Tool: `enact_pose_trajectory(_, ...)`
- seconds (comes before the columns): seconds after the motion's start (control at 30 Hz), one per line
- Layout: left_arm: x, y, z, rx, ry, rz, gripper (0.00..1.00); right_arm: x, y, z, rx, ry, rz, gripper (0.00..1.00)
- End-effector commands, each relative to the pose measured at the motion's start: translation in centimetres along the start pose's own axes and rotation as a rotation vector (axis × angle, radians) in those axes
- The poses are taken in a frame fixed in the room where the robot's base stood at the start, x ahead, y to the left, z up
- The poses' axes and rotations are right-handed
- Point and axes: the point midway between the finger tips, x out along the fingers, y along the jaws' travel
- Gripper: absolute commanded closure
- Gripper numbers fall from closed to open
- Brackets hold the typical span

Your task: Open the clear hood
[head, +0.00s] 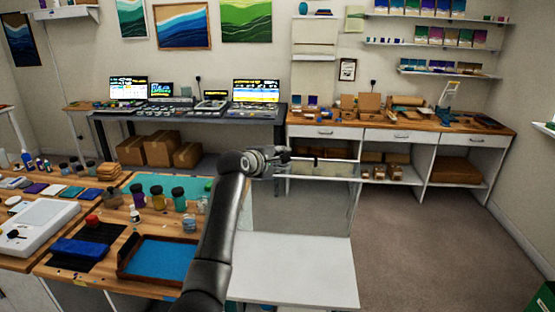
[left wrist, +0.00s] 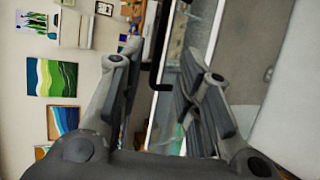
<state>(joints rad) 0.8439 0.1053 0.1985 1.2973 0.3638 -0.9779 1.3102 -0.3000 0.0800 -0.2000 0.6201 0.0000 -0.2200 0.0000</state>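The clear hood (head: 315,205) is a see-through box at the middle of the head view, with a pale upper edge and a white surface (head: 295,268) in front of it. It looks closed, though its clear panels are hard to make out. My left gripper (head: 284,156) is at the hood's upper edge. In the left wrist view its two fingers (left wrist: 160,72) are spread apart, with a dark bar (left wrist: 158,50), seemingly the hood's handle, showing between and beyond them. I cannot tell whether a finger touches it. My right gripper is not in view.
A wooden bench at left holds paint jars (head: 178,198), a blue tray (head: 158,262) and a white scale (head: 40,225). Behind are a desk with monitors (head: 255,91) and a wooden-topped counter (head: 400,124). The floor (head: 420,240) at right is clear.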

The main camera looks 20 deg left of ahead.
Motion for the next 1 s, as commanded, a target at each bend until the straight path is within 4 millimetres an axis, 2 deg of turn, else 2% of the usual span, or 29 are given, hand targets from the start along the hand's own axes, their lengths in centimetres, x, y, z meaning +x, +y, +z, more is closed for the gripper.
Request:
enact_pose_trajectory(0.2, -1.1, -0.1, 0.0, 0.000, 0.001, 0.000, 0.68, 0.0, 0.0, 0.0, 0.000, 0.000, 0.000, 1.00)
enact_pose_trajectory(0.77, -1.3, -0.4, 0.0, 0.008, 0.002, -0.006, 0.68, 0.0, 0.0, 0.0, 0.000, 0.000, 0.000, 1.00)
enact_pose_trajectory(0.87, -1.5, -2.6, 0.1, 0.061, 0.008, -0.038, 0.68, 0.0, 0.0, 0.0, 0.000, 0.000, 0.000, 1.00)
enact_pose_trajectory(0.97, -2.2, -7.1, 0.3, 0.179, 0.014, -0.104, 0.68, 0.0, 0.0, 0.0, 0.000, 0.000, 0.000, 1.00)
enact_pose_trajectory(1.0, -2.7, -9.4, 0.5, 0.243, 0.015, -0.139, 0.68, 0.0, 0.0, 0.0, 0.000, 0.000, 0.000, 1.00)
